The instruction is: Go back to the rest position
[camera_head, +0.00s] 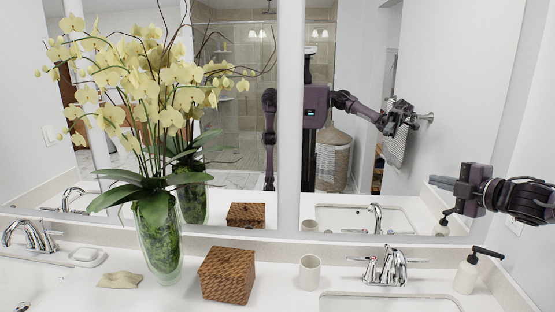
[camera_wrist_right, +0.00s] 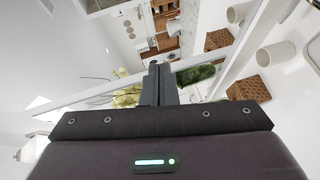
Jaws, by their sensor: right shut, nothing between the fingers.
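My right gripper (camera_head: 440,184) comes in from the right edge and points left, held above the right end of the counter in front of the mirror. It is above and slightly left of the soap dispenser (camera_head: 466,272), apart from it. In the right wrist view my right gripper (camera_wrist_right: 158,80) has its fingers together with nothing between them. My left gripper does not show directly; the mirror (camera_head: 345,120) reflects my column, my raised right arm and my other arm hanging down.
On the counter (camera_head: 215,301) stand a vase of yellow orchids (camera_head: 158,240), a woven box (camera_head: 227,275), a white cup (camera_head: 310,272) and a folded cloth (camera_head: 120,280). A chrome faucet (camera_head: 388,268) stands behind the right basin (camera_head: 385,303). A wall closes off the right side.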

